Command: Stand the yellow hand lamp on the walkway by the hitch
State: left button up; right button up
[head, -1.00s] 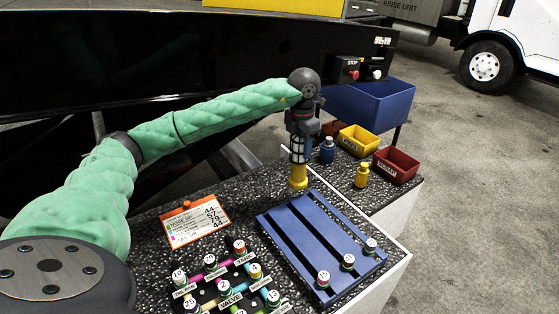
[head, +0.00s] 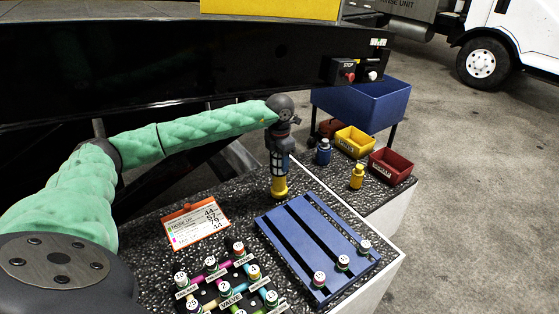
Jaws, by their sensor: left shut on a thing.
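The yellow hand lamp (head: 279,187) has a yellow base and a dark-caged lamp body. It is upright at the end of my left arm, its base low over the dark speckled top (head: 240,185), behind the blue slatted rack. I cannot tell whether the base touches that top. My left gripper (head: 279,150) is shut on the lamp's upper part, pointing down from the dark wrist, and it hides part of the lamp. I cannot make out a labelled walkway or a hitch. My right gripper is not in view.
A blue slatted rack (head: 299,228) holds several capped pieces. Nearby are an orange-edged card (head: 196,224), a blue bottle (head: 323,152), a yellow bottle (head: 357,178), yellow (head: 354,141) and red (head: 391,166) bins, and a blue tub (head: 357,103). The black machine side stands behind.

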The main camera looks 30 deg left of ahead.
pick_arm(q)
jog(key=shift+f, duration=0.6)
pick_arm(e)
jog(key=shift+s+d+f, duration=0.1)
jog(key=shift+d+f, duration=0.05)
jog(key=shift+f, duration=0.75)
pick_arm(q)
jog(key=shift+f, duration=0.1)
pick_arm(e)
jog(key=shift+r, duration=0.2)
pick_arm(q)
jog(key=o, duration=1.5)
jog(key=shift+c, duration=0.2)
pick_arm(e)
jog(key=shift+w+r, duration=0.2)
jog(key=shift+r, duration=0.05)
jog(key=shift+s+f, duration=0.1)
pick_arm(q)
jog(key=shift+r, duration=0.4)
notch_tip(320, 180, up, 10)
jog(key=b, duration=0.4)
jog(key=shift+r, duration=0.75)
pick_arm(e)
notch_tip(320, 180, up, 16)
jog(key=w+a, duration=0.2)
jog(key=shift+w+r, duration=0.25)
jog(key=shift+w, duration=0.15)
